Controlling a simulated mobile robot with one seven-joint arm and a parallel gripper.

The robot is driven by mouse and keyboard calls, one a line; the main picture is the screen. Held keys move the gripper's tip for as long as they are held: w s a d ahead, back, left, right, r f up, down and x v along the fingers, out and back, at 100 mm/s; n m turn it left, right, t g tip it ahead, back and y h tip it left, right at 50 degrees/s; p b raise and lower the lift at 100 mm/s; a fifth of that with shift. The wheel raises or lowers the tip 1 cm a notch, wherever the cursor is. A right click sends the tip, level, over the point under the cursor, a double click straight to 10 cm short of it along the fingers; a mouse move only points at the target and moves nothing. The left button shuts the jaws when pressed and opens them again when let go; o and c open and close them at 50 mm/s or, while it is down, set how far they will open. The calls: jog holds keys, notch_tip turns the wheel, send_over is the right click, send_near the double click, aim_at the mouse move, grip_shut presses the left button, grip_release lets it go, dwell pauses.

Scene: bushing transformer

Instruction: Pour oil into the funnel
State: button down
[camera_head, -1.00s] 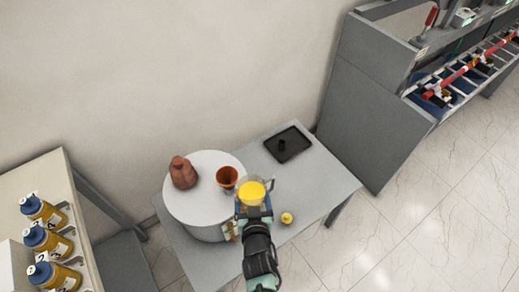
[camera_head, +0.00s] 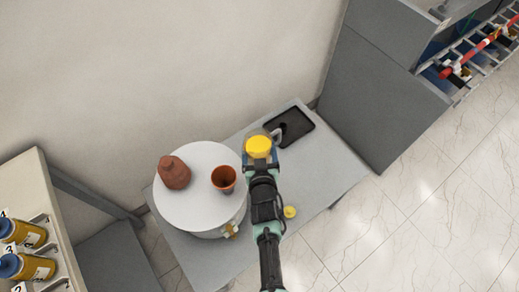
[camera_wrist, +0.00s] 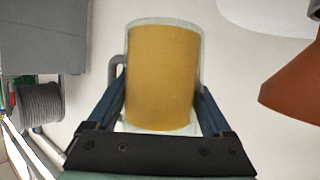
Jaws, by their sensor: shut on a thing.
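My gripper (camera_wrist: 163,112) is shut on a clear cup of yellow-brown oil (camera_wrist: 162,75), with a finger on each side of it. In the head view the cup (camera_head: 259,146) is seen from above, looks level, and its handle points up and right. The orange-brown funnel (camera_head: 224,180) stands on the round white drum top (camera_head: 205,213), left of the cup and apart from it. Part of the funnel also shows at the right edge of the wrist view (camera_wrist: 296,85).
A reddish-brown bushing (camera_head: 174,173) stands on the drum, left of the funnel. A black tray (camera_head: 295,128) lies on the grey table (camera_head: 318,172) beyond the cup. A small yellow item (camera_head: 290,212) is right of my arm. A grey cabinet (camera_head: 375,100) stands at right.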

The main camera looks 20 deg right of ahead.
aim_at(252, 156)
jog(key=shift+s+f+n+b, duration=0.15)
jog(key=shift+n+b, duration=0.15)
jog(key=shift+b, duration=1.35)
jog(key=b, duration=0.3)
jog(key=shift+t, duration=0.4)
jog(key=b, duration=0.3)
jog(key=shift+n+h, duration=0.4)
jog(key=b, duration=0.4)
jog(key=n+t+h+b, duration=0.1)
jog(key=b, duration=0.3)
jog(key=shift+s+a+n+b, duration=0.1)
jog(key=shift+a+n+b, duration=0.2)
jog(key=r+n+t+b, duration=0.1)
jog(key=b, duration=0.2)
jog(key=a+r+n+b, duration=0.1)
jog(key=b, duration=0.2)
jog(key=shift+s+a+t+h, duration=0.15)
jog(key=shift+s+t+h, duration=0.05)
jog(key=shift+t+h, duration=0.2)
jog(key=shift+a+r+n+b, duration=0.1)
jog(key=shift+r+n+b, duration=0.2)
jog(key=shift+r+b, duration=0.1)
jog(key=shift+r+n+t+b, duration=0.7)
jog(key=shift+n+b, duration=0.1)
jog(key=shift+b, duration=0.4)
dwell(1.3)
